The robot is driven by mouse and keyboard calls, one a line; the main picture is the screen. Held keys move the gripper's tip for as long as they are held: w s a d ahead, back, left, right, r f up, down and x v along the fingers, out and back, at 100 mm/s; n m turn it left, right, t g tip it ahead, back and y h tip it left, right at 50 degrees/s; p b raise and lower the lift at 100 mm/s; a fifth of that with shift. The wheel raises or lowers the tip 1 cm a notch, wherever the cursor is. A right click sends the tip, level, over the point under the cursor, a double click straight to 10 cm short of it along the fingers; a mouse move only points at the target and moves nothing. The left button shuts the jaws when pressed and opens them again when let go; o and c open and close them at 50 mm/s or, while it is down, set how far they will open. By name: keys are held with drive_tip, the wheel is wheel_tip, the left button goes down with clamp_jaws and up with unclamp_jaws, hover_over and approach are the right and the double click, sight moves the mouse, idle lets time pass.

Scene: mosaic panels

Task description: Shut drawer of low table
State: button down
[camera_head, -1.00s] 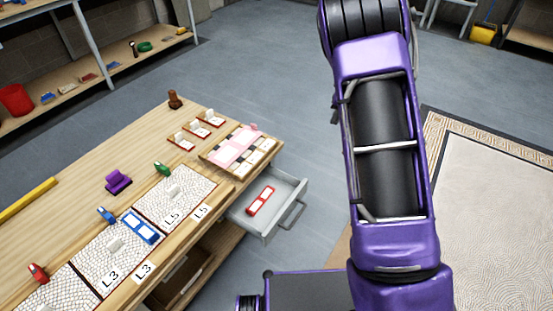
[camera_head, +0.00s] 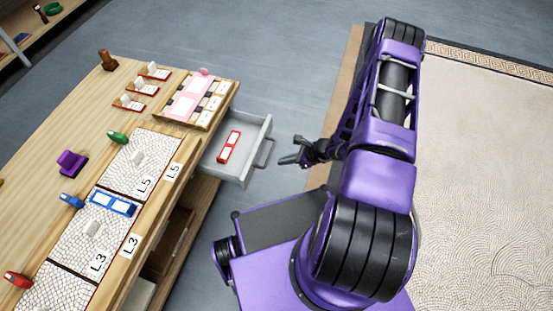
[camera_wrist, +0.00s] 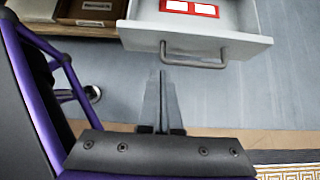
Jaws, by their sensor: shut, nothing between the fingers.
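The low table (camera_head: 95,105) stands at the left in the head view, with a grey drawer (camera_head: 207,168) pulled out from its right side. A red-framed tile piece (camera_head: 229,147) with white squares lies in the drawer. The drawer's handle (camera_head: 266,152) is a grey bar on its front; in the wrist view the handle (camera_wrist: 193,60) crosses just ahead of my fingers. My gripper (camera_head: 284,157) is shut and empty, to the right of the handle and apart from it in the head view. In the wrist view my gripper (camera_wrist: 162,75) points toward the drawer front (camera_wrist: 150,40).
Mosaic panels (camera_head: 135,165), coloured clamps and small stamps sit on the tabletop. Open compartments show under the table, below the drawer. A patterned rug (camera_head: 470,130) lies at the right. Grey floor (camera_head: 290,60) is clear beyond the drawer.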

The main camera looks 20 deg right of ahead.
sight(253, 163)
drive_tip(key=shift+w+a+f+b, duration=0.25)
drive_tip(key=shift+w+a+f, duration=0.7)
drive_tip(key=shift+a, duration=0.35)
drive_tip(key=shift+w+a+f+b, duration=0.3)
drive_tip(key=shift+w+a+f, duration=0.65)
drive_tip(key=shift+a, duration=0.4)
drive_tip(key=shift+w+a+f+b, duration=0.25)
drive_tip(key=shift+w+a+f, duration=0.7)
drive_tip(key=shift+a, duration=0.35)
